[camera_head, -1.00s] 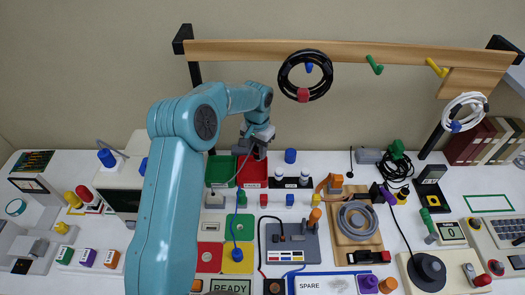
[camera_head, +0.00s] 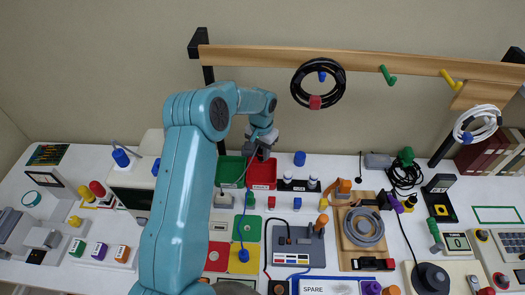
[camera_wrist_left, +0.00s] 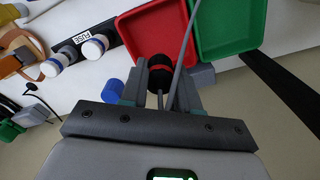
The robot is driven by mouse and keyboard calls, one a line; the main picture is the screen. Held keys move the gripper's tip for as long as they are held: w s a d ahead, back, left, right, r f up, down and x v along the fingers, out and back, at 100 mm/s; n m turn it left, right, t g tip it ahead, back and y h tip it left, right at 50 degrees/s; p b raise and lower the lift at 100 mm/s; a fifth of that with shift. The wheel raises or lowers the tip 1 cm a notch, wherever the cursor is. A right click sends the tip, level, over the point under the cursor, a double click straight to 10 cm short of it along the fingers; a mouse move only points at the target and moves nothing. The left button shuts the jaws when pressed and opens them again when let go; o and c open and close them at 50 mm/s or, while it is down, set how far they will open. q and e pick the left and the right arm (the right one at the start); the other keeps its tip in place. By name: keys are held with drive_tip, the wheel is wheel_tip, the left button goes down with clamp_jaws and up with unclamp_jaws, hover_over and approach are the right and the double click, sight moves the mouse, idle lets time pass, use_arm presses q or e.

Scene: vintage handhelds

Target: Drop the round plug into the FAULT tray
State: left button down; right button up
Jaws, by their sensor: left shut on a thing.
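My left gripper (camera_head: 263,148) is at the back of the table, by the red tray (camera_head: 262,175). In the left wrist view the gripper (camera_wrist_left: 160,82) is shut on a round black plug with a red band (camera_wrist_left: 160,70). A grey cable (camera_wrist_left: 182,45) runs from the gripper area across the red tray (camera_wrist_left: 150,30). The plug shows over the red tray's near edge in that view; its height above the tray is unclear. A green tray (camera_head: 229,170) stands beside the red one. No FAULT lettering is readable on either tray. My right gripper is not in view.
A black rack with white-capped bottles (camera_head: 299,184) and a blue cylinder (camera_head: 299,158) stand right of the red tray. Coloured pads (camera_head: 219,257) lie in front, with a blue plug (camera_head: 243,255) on its cable. A wooden rail (camera_head: 350,64) with hung coils is behind.

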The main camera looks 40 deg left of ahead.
use_arm(q)
drive_tip(key=shift+f+b, duration=3.05)
drive_tip(key=shift+f, duration=0.65)
drive_tip(key=shift+f+b, duration=0.5)
drive_tip(key=shift+f, duration=0.1)
drive_tip(key=c, duration=0.8)
unclamp_jaws()
drive_tip(key=shift+o, duration=0.2)
drive_tip(key=shift+r, duration=0.1)
wheel_tip(320, 180, up, 9)
drive_tip(key=p, duration=0.8)
drive_tip(key=shift+f, duration=0.25)
drive_tip(key=shift+s+d, duration=0.15)
